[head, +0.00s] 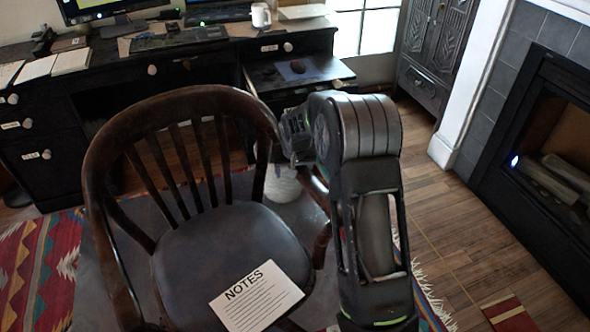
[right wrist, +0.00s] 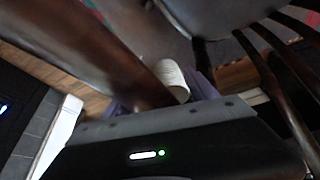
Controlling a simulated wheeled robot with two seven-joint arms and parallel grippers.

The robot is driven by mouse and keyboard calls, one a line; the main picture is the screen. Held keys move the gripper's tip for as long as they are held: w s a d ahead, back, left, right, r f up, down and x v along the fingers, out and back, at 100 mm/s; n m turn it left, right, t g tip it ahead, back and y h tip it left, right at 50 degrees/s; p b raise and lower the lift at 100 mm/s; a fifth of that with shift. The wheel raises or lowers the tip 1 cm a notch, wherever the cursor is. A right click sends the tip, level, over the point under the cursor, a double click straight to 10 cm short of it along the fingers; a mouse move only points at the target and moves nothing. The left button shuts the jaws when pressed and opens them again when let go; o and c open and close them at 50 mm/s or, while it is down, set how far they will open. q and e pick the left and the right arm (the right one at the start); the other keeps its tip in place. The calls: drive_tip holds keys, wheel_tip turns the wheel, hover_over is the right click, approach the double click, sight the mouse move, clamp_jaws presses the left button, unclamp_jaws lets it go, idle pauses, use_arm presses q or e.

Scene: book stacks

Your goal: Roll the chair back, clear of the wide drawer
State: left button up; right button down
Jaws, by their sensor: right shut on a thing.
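The dark wooden chair (head: 200,255) with a curved spindle back stands in front of the desk in the head view. My right gripper (head: 297,140) is at the right end of its curved rail and shut on the chair. The right wrist view shows a thick dark chair rail (right wrist: 105,65) close against the gripper; the fingertips are hard to make out. The wide drawer cannot be told for sure; a dark drawer front with a white knob (head: 152,70) lies behind the chair back. My left gripper is not in view.
A sheet marked NOTES (head: 257,297) lies on the seat. A pulled-out shelf (head: 325,68) holds a mouse; a pale round object (head: 283,187) is on the floor below it. A fireplace (head: 545,160) stands at right. Bare wood floor (head: 455,240) lies before it.

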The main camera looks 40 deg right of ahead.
drive_tip(key=shift+w+d+r, duration=0.1)
drive_tip(key=shift+d, duration=0.4)
drive_tip(key=shift+c, duration=1.4)
unclamp_jaws()
drive_tip(key=shift+s+p+v, duration=0.1)
drive_tip(key=shift+p+v, duration=0.15)
drive_tip(key=shift+v, duration=1.7)
drive_tip(key=shift+s+p+v, duration=0.15)
drive_tip(key=shift+p+v, duration=0.1)
drive_tip(key=shift+v, duration=1.7)
